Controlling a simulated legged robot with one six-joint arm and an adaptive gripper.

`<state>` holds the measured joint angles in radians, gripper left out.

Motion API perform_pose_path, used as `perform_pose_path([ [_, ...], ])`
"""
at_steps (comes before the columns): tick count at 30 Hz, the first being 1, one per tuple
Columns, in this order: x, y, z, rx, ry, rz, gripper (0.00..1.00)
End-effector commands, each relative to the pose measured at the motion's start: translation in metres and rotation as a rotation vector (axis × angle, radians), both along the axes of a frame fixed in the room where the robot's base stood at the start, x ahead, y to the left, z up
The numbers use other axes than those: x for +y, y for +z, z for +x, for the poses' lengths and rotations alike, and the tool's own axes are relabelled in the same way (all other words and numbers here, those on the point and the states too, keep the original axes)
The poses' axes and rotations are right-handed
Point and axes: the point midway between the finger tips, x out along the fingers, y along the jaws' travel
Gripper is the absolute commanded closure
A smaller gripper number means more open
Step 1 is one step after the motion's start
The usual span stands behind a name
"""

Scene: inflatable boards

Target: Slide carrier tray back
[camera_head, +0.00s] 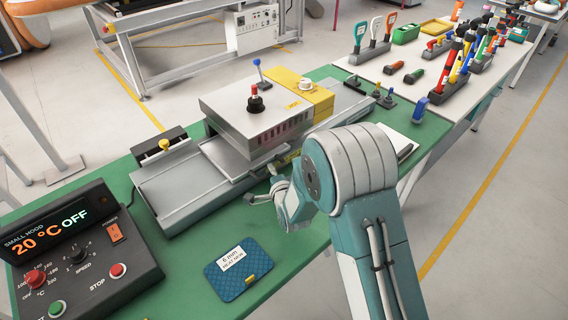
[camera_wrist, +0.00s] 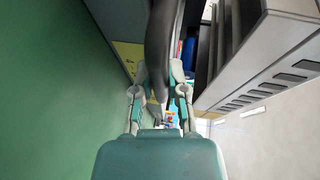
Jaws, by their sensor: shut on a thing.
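The carrier tray appears to be the flat grey plate (camera_head: 228,160) lying on the rail bed (camera_head: 180,187), partly under the grey hood box (camera_head: 255,112). My gripper (camera_head: 270,187) is low at the near side of this plate, beside the bed. In the wrist view, the fingers of my gripper (camera_wrist: 160,95) close around a dark curved handle (camera_wrist: 162,45) that runs upward between them. I cannot see clearly where the handle joins the tray. My own arm hides part of the bed's right side in the head view.
A control box (camera_head: 75,255) reading 20 °C OFF stands at the left front. A blue mat (camera_head: 240,270) lies on the green table before the bed. A yellow block (camera_head: 300,92) adjoins the hood. Tool racks (camera_head: 470,60) stand on the white table at right.

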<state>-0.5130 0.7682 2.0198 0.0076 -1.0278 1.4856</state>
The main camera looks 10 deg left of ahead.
Motion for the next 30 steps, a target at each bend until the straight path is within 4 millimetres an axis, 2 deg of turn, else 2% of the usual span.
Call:
perform_pose_path([
  [1,0.01,-0.006,-0.016,0.016,0.01,-0.009,1.0],
  [9,0.063,-0.006,-0.084,0.014,0.011,-0.009,1.0],
  [15,0.095,-0.007,-0.126,0.014,0.008,-0.013,1.0],
  [21,0.115,-0.008,-0.15,0.014,0.005,-0.013,1.0],
  [30,0.124,-0.008,-0.162,0.012,0.004,-0.015,1.0],
])
